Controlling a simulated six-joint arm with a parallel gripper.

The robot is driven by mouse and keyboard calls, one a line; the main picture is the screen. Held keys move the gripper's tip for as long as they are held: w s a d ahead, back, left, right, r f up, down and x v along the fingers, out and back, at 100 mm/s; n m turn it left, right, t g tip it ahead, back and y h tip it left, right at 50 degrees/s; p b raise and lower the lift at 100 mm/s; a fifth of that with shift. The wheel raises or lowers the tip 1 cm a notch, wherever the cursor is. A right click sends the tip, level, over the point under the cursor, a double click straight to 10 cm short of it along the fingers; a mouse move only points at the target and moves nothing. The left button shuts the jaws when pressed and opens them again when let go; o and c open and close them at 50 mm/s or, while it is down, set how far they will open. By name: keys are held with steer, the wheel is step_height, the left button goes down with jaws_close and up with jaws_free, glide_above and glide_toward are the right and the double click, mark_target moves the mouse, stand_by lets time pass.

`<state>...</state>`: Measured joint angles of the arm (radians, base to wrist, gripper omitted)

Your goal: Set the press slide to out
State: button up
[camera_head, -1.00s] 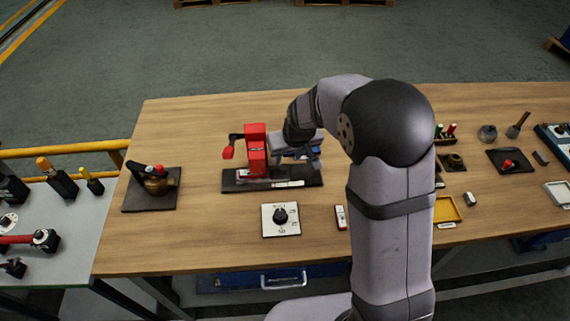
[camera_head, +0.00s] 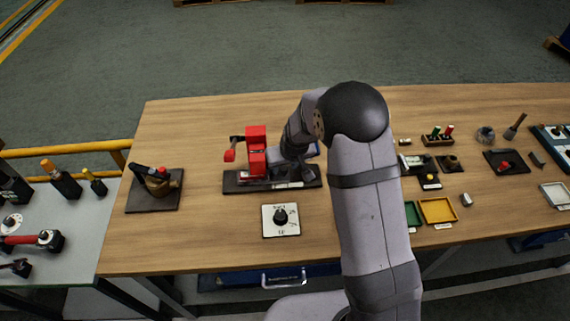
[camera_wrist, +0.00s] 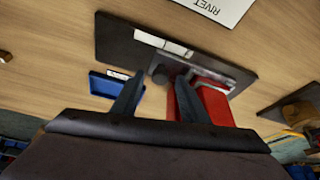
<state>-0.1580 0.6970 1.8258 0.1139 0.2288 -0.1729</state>
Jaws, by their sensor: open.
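The red press (camera_head: 256,150) stands on a dark base plate (camera_head: 236,184) at the left-middle of the bench, with a crank handle at its left. My gripper (camera_head: 305,170) is low over the plate's right part, just right of the red body. In the wrist view, my open fingers (camera_wrist: 160,80) straddle the line of a small grey rounded part (camera_wrist: 160,72), which may be the slide. Whether they touch it is unclear. The red body (camera_wrist: 200,100) is partly hidden by the right finger. White labels (camera_wrist: 160,42) lie along the plate. The slide's setting cannot be read.
A white dial plate (camera_head: 268,230) with a black knob lies in front of the press. A blue tray (camera_wrist: 102,86) is near the left finger in the wrist view. A brass-coloured device (camera_head: 157,184) sits left on a dark mat. Yellow (camera_head: 438,222) and green trays lie to the right.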

steer(key=shift+f, duration=0.1)
jaws_close()
steer(key=shift+d+f+b, duration=0.1)
steer(key=shift+d+b, duration=0.25)
steer(key=d+b, duration=0.6)
steer(key=d, duration=0.2)
steer(key=shift+w+d+f, duration=0.1)
steer(key=shift+d, duration=0.25)
steer(key=shift+d+b, duration=0.35)
steer(key=shift+d, duration=0.15)
steer(key=shift+r, duration=0.25)
jaws_free()
steer(key=shift+d, duration=0.15)
